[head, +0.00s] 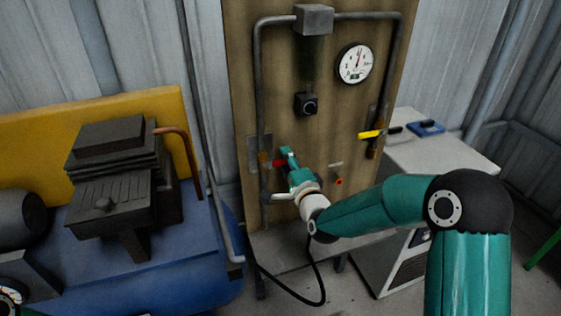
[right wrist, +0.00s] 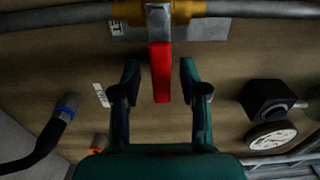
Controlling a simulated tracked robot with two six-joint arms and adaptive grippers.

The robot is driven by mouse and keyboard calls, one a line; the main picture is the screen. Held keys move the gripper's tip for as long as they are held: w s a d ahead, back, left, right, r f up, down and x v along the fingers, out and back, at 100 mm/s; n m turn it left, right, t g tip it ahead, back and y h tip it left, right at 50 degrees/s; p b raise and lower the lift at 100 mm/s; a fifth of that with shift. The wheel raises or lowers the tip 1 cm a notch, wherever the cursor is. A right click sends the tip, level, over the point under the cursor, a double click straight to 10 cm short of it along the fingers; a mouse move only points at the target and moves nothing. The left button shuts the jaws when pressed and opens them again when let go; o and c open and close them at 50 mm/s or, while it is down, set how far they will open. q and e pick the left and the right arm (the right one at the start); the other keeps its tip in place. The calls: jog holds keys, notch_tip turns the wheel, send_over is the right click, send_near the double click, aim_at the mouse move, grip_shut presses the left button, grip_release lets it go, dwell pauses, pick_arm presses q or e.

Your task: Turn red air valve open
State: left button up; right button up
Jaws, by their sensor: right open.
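The red valve handle (head: 278,163) is on the left pipe of the wooden panel, beside my right gripper (head: 287,160). In the right wrist view the red handle (right wrist: 161,72) hangs from a yellow valve body (right wrist: 182,10) on a grey pipe. The open fingers of my right gripper (right wrist: 159,76) stand on either side of the handle's lower part, with a visible gap on both sides. Part of the handle is hidden behind the gripper in the head view. My left gripper is not in view.
A yellow-handled valve (head: 371,134) is on the right pipe. A gauge (head: 355,64) and a black knob box (head: 306,104) are on the panel (head: 230,60). A dark hose hangs below. A blue compressor (head: 200,240) stands left, a white cabinet (head: 440,155) right.

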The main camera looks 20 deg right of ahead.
jog(key=shift+w, duration=0.1)
grip_shut()
